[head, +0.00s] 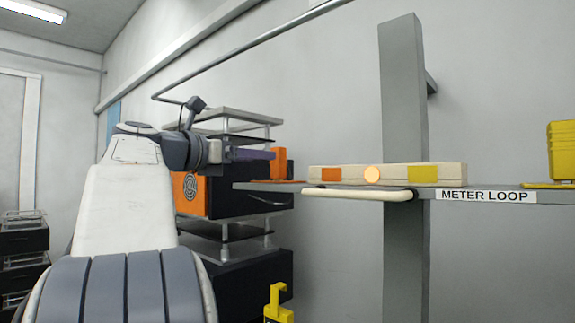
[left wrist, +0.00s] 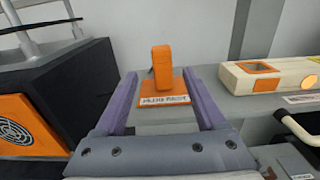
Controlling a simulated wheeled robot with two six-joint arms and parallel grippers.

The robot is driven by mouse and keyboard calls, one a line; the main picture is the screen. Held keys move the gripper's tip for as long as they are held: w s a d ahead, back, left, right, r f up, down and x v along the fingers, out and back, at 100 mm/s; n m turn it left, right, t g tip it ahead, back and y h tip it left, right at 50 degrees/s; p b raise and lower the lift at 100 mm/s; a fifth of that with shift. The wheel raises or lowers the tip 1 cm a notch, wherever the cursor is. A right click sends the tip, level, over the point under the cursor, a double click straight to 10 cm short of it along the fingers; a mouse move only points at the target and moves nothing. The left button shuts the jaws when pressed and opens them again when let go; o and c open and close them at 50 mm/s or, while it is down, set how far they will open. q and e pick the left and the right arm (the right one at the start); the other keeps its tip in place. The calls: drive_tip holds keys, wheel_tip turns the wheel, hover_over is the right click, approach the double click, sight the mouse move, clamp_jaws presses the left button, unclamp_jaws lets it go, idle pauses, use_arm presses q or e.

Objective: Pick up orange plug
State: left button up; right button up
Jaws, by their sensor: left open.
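The orange plug (head: 279,163) stands upright on the left end of the grey shelf, on a flat orange base. In the left wrist view the orange plug (left wrist: 162,66) is centred beyond and between my purple fingers, its orange base (left wrist: 173,87) carrying a white label too small to read. My left gripper (head: 256,155) is open and level, at about the plug's height, with its fingers pointing at it. In the left wrist view my left gripper (left wrist: 160,76) has a finger on either side, and nothing is gripped. My right gripper is not in view.
A cream bar (head: 343,174) with an orange opening, a lit round button and a yellow square lies right of the plug. A grey post (head: 404,95) rises behind it. A cream handle (head: 357,194) juts below. A yellow block (head: 562,150) is far right. Dark racks (head: 245,205) stand left.

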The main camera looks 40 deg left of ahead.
sight(285, 155)
use_arm(q)
drive_tip(key=w+p, duration=0.1)
drive_tip(key=w, duration=0.4)
drive_tip(key=shift+w+d+r+p, duration=0.15)
drive_tip(key=shift+p, duration=0.2)
drive_tip(key=w+p, duration=0.1)
drive_tip(key=w, duration=0.1)
drive_tip(key=w+d+p, duration=0.1)
drive_tip(key=w, duration=0.1)
drive_tip(key=shift+w+r+p, duration=0.1)
drive_tip(key=shift+r+p, duration=0.15)
drive_tip(key=shift+p, duration=0.1)
drive_tip(key=shift+w+f, duration=0.15)
drive_tip(key=shift+w, duration=0.3)
clamp_jaws()
